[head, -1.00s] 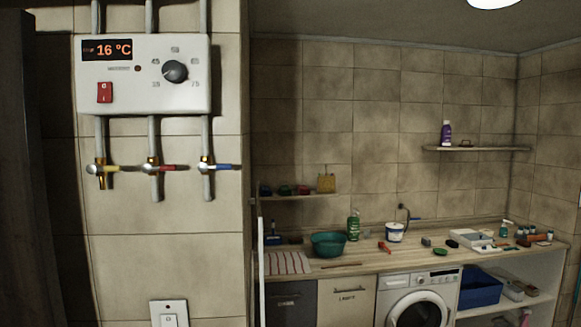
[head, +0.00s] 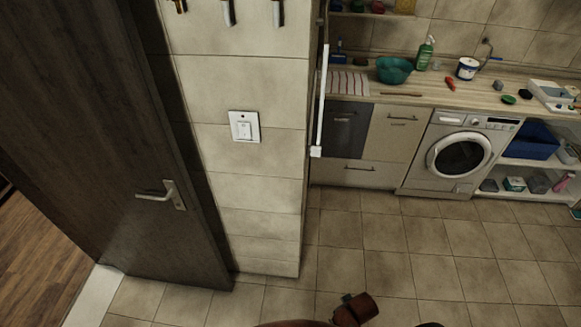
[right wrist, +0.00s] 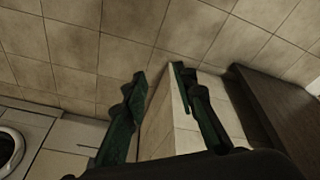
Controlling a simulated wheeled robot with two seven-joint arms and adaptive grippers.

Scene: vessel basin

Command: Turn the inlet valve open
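The inlet valve's handle is not in view now. At the top edge of the head view only the lower ends of the pipes show on the tiled wall: a brass-coloured end (head: 180,6) at the left, a grey pipe (head: 228,12) in the middle and another grey pipe (head: 277,13) at the right. The heater above them is out of frame. My right gripper (right wrist: 158,78) shows in the right wrist view with its two dark green fingers apart and nothing between them, well away from the valves. My left gripper is not in view.
A dark door (head: 100,130) with a lever handle (head: 165,194) stands at the left. A white switch (head: 244,127) is on the wall. A washing machine (head: 461,152) stands under the wooden counter (head: 425,98) at the right. The tiled floor (head: 390,235) is clear.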

